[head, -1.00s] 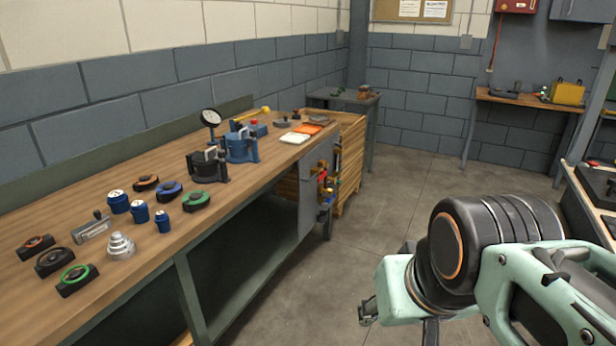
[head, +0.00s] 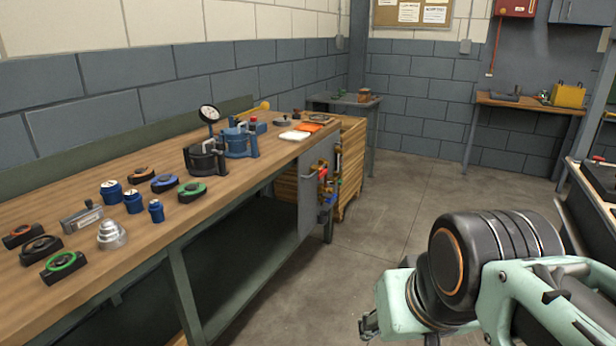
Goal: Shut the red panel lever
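A grey upright panel (head: 311,196) stands at the end of the long workbench. Several small levers stick out from its right-hand face. One red part (head: 323,174) shows there, with blue and yellow or orange parts around it. They are small and seen nearly edge-on, so I cannot tell the red lever's position. My gripper (head: 368,325) is at the lower right, well apart from the panel and nearer to me. Only a dark tip of it shows beyond my pale green wrist, and its opening is hidden.
The workbench (head: 215,222) runs along the left wall with ring parts, blue cylinders, a stepped metal cone (head: 111,235) and a dial gauge (head: 209,113) on it. A wooden crate (head: 350,165) stands behind the panel. The floor (head: 395,205) between bench and right-hand table is clear.

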